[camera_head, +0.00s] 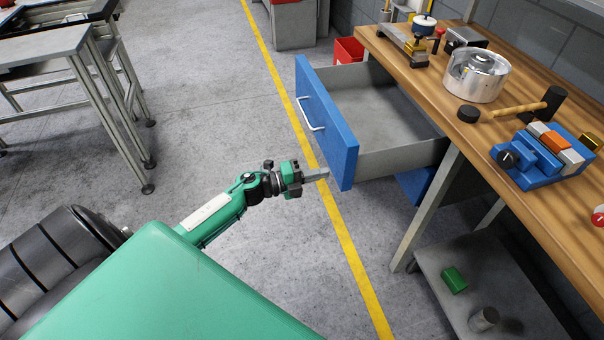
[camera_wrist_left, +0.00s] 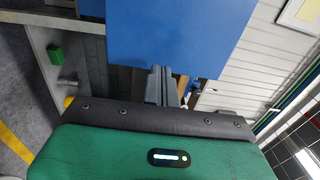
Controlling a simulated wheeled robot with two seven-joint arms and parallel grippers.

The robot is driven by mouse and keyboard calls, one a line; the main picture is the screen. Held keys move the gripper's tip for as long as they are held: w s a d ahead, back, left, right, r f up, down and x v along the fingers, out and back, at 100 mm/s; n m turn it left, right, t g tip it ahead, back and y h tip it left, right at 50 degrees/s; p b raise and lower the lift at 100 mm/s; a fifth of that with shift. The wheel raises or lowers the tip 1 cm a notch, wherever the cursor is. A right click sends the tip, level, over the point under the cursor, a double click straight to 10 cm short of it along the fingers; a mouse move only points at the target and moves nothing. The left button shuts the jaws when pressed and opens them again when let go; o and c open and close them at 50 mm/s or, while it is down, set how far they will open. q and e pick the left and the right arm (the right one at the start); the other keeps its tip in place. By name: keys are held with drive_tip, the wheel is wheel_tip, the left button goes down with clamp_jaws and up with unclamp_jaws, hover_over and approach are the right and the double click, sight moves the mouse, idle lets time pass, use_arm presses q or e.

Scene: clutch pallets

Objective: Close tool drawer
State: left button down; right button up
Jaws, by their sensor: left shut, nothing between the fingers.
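The tool drawer (camera_head: 327,120) is pulled well out from under the wooden workbench (camera_head: 530,185). It has a blue front with a pale bar handle (camera_head: 311,114), and its grey inside looks empty. My left gripper (camera_head: 326,172) is shut and empty, close to the lower near corner of the drawer front. In the left wrist view the gripper fingers (camera_wrist_left: 161,86) point at the blue drawer front (camera_wrist_left: 180,35). I cannot tell whether the fingertips touch it. My right gripper is not in view.
On the bench are a metal pot (camera_head: 476,76), a mallet (camera_head: 530,107) and a blue vise (camera_head: 545,155). A green block (camera_head: 454,280) lies on the lower shelf (camera_head: 440,255). A red bin (camera_head: 348,50) stands behind the drawer. The floor to the left is clear up to a grey table (camera_head: 45,45).

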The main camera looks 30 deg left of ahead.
use_arm(q)
drive_tip(key=shift+x, duration=1.15)
drive_tip(key=shift+w+d, duration=0.35)
drive_tip(key=shift+w, duration=0.05)
drive_tip(key=x, duration=1)
drive_tip(key=b, duration=0.2)
approach(421, 152)
drive_tip(key=shift+w+d+f, duration=0.1)
drive_tip(key=shift+w+f, duration=0.35)
drive_tip(key=shift+w, duration=0.1)
drive_tip(key=b+x, duration=0.4)
drive_tip(key=x, duration=0.7)
drive_tip(key=shift+w+d+r+b, duration=0.1)
drive_tip(key=shift+w+d+b, duration=0.15)
drive_tip(key=shift+w+b, duration=0.15)
drive_tip(key=shift+r, duration=0.25)
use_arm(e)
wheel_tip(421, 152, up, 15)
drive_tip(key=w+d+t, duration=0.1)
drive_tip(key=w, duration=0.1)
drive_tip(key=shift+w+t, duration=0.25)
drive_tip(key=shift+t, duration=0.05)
